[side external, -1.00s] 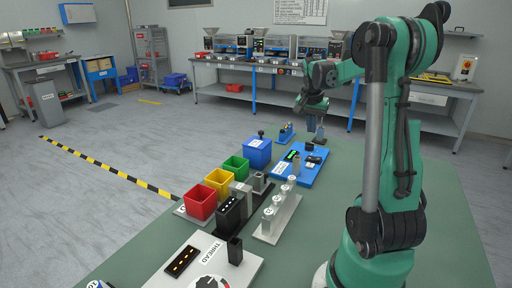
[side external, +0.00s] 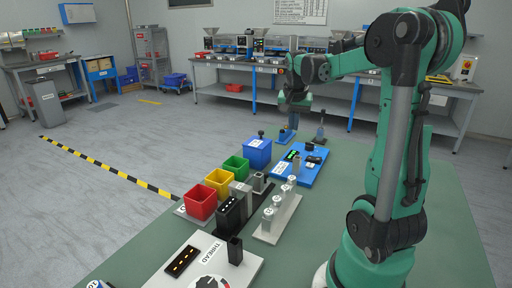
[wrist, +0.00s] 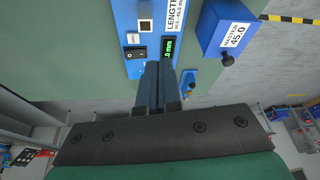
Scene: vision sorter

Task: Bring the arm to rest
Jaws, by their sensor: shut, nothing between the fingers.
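My green arm (side external: 400,130) stands at the right and reaches left over the far part of the green table. My gripper (side external: 293,124) is above the table's far end, near the small blue stand (side external: 286,136). In the wrist view the two dark fingers (wrist: 161,80) lie together with nothing between them. Their tips overlap the edge of the blue length gauge (wrist: 135,50) in the picture; I cannot tell the gap. The gauge also shows in the side view (side external: 308,175), with a lit green display.
Red (side external: 200,202), yellow (side external: 219,182), green (side external: 236,167) and blue (side external: 258,153) bins line the table's left edge. A grey holder (side external: 277,220) with several pale cylinders stands right of them. A blue block marked MASTER 45.0 (wrist: 228,32) shows in the wrist view. The table's right side is clear.

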